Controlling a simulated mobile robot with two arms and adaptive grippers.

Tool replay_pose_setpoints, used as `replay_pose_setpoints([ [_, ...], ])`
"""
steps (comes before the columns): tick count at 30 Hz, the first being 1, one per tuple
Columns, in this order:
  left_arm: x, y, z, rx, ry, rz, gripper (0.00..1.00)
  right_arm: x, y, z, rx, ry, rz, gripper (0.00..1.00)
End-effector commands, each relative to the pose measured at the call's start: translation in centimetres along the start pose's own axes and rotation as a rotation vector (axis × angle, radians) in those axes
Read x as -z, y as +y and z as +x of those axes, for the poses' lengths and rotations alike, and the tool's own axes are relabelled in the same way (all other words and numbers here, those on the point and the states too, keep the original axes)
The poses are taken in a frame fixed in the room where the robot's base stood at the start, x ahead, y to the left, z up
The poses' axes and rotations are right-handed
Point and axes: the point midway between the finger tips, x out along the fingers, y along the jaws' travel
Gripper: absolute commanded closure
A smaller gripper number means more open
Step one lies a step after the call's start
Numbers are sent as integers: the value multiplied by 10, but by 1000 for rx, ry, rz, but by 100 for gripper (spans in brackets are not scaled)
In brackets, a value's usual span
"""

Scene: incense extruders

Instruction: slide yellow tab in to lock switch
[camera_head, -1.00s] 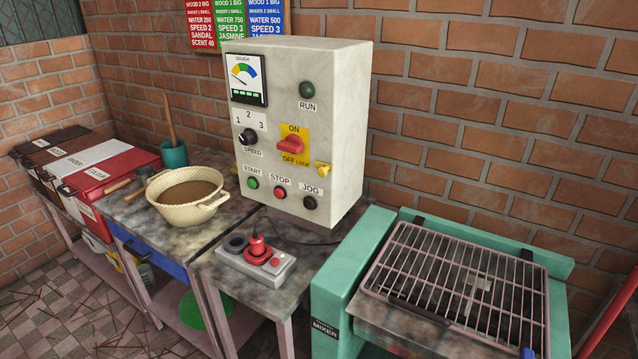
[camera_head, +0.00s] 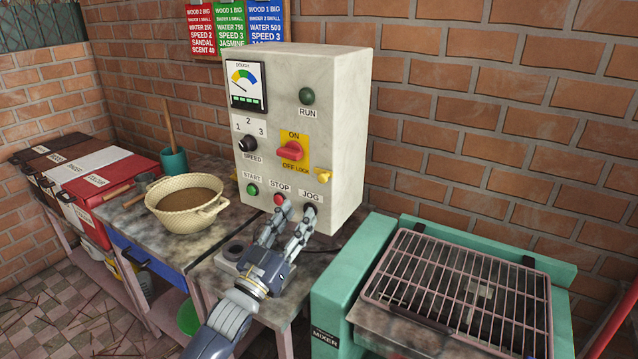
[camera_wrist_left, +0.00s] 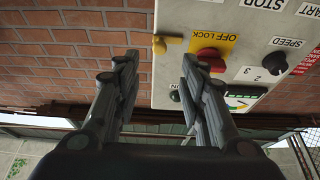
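The yellow tab (camera_head: 324,175) sits at the lower right corner of the yellow ON/OFF LOCK plate (camera_head: 294,165) on the front of the grey control box (camera_head: 345,140). The red rotary switch (camera_head: 291,151) is on that plate. In the left wrist view the tab (camera_wrist_left: 168,43) lies between the fingers' lines of sight, and the red switch (camera_wrist_left: 211,58) is beside the right finger. My left gripper (camera_head: 298,209) is open and empty, in front of the STOP and JOG buttons, below the tab. Whether it touches the box cannot be told. My right gripper is not in view.
A green mixer with a wire grille (camera_head: 465,290) stands at the right. A cream basin (camera_head: 180,220) and a teal cup (camera_head: 174,162) stand on the table left of the box. My left arm covers most of the small grey pendant (camera_head: 228,267) on the table.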

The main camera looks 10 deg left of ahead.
Motion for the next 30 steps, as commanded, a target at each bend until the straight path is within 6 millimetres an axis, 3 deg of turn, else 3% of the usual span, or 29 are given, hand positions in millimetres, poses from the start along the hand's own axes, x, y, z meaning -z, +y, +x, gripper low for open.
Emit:
replay_pose_setpoints([
  [5,4,0,16,-3,10,-1,62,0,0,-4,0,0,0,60],
  [18,4,0,89,-2,7,0,62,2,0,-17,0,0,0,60],
  [24,2,1,105,-2,6,0,62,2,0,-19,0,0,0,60],
  [30,2,1,108,-2,6,0,62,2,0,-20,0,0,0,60],
])
